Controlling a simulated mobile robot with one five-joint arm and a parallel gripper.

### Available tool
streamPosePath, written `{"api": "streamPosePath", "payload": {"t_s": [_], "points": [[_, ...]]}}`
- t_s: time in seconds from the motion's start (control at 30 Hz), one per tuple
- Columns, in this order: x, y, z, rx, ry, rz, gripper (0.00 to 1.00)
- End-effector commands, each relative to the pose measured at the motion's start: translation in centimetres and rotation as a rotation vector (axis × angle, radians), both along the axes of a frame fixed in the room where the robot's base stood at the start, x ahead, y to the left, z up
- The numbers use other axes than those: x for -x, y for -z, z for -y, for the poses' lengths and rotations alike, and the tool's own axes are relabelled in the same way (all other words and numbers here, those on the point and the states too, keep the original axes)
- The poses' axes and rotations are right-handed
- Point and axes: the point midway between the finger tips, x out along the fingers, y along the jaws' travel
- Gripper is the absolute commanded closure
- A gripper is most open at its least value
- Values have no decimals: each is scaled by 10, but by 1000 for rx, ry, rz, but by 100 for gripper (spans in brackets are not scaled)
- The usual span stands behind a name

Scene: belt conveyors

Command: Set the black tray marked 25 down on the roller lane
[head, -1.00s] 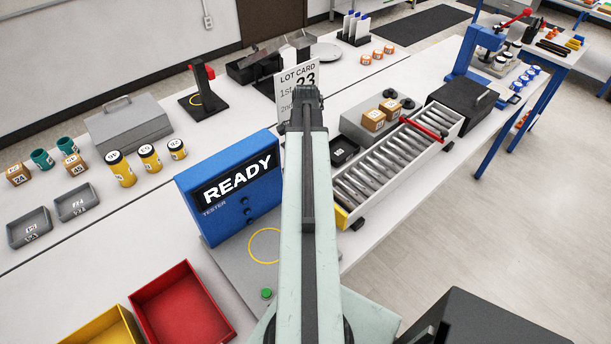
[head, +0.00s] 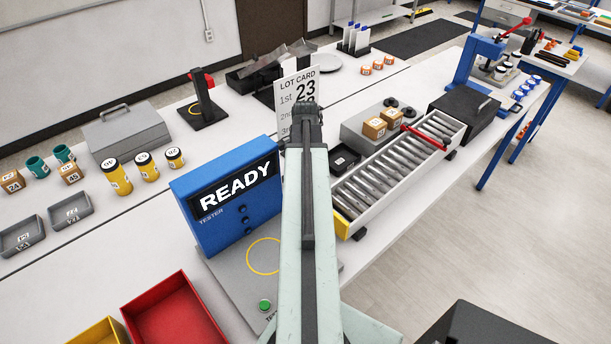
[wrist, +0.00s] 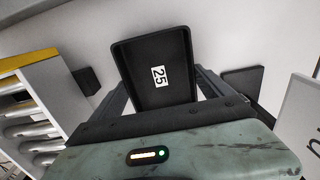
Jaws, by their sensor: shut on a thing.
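The black tray marked 25 (wrist: 158,103) is between the fingers of my gripper (wrist: 160,90) in the wrist view, its label facing the camera. My gripper is shut on it. The roller lane (wrist: 38,131) is at the left of that view, apart from the tray, with its yellow end at the top. In the head view the roller lane (head: 392,177) lies right of my arm, its rollers bare. My arm hides my gripper there. A black tray (head: 344,160) shows beside the lane's left side; I cannot tell whether it is the held one.
A red bar (head: 424,137) crosses the lane's far part. A grey block with orange-brown boxes (head: 375,127) stands left of the lane. The lot card (head: 299,92) stands behind my arm, and the blue tester reading READY (head: 226,197) stands left of it.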

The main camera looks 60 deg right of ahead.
Motion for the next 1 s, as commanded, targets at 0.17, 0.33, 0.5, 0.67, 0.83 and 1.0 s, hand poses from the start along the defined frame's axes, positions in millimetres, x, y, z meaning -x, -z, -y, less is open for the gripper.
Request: {"api": "streamPosePath", "payload": {"t_s": [0.17, 0.33, 0.5, 0.67, 0.83, 1.0], "points": [[0, -36, 0, 0, 0, 0, 58], [0, -74, 0, 0, 0, 0, 58], [0, -96, 0, 0, 0, 0, 58], [0, -96, 0, 0, 0, 0, 58], [0, -109, 0, 0, 0, 0, 58], [0, -134, 0, 0, 0, 0, 58]]}}
